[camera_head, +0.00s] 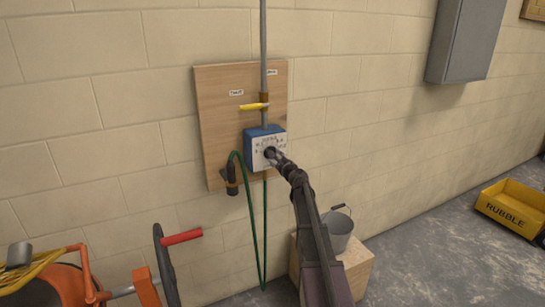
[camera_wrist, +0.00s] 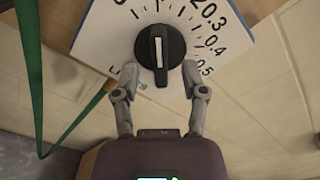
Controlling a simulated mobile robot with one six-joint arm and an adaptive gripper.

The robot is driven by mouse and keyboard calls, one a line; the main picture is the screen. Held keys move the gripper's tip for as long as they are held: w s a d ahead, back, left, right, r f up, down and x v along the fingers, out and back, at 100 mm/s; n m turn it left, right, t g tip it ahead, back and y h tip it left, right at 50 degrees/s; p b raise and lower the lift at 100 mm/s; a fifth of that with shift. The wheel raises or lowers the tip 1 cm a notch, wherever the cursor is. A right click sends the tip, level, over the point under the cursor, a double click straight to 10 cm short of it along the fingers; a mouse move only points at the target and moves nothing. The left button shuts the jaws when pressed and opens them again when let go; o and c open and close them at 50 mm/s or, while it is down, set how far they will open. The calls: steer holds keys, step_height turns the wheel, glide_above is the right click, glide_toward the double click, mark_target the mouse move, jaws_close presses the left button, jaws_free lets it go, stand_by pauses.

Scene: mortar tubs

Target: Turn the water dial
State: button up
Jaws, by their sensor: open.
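The water dial is a round black knob (camera_wrist: 160,48) with a pale pointer bar, on a white face with numbers around it. In the wrist view the face (camera_wrist: 205,62) shows 0.3, 0.4 and 0.5 to the right of the knob. In the head view the dial face (camera_head: 262,153) is on the front of a blue box (camera_head: 249,151) on a wooden board. My gripper (camera_wrist: 156,72) is open, its two fingers on either side of the knob's lower part. Whether the fingers touch the knob I cannot tell. In the head view my gripper (camera_head: 272,154) covers much of the dial.
A vertical pipe (camera_head: 263,45) with a yellow valve lever (camera_head: 254,106) runs above the box. A green hose (camera_head: 243,190) hangs at its left. A metal bucket (camera_head: 338,232) stands on a wooden block below. A yellow rubble tub (camera_head: 513,207) is at the right.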

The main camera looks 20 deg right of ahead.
steer(key=s, duration=0.9)
steer(key=shift+d, duration=0.15)
steer(key=s+a+f+n+g+y+p, duration=0.1)
steer(key=s+a+f+n+g+y, duration=0.15)
steer(key=a+n, duration=0.35)
steer(key=s+a+f+n+g+y, duration=0.2)
steer(key=s+a+f+n+g, duration=0.15)
steer(key=a, duration=0.55)
steer(key=s+a+f+n+g+y+p, duration=0.1)
steer(key=s+a+f+n+g+y, duration=0.15)
steer(key=a+n, duration=0.4)
steer(key=s+a+f+n+g+h, duration=0.2)
steer(key=s+n+g, duration=0.1)
steer(key=s, duration=0.4)
steer(key=s+a+f+n+g+h+p, duration=0.1)
steer(key=s+a+f+n+g+h, duration=0.1)
steer(key=s, duration=0.5)
steer(key=s+a+f+n+g+h, duration=0.2)
steer(key=s+n+g+h, duration=0.1)
steer(key=s, duration=0.4)
steer(key=n+g, duration=0.1)
steer(key=n, duration=0.1)
steer(key=shift+s+f+n+h+p, duration=0.25)
steer(key=shift+s+n+h+p, duration=0.05)
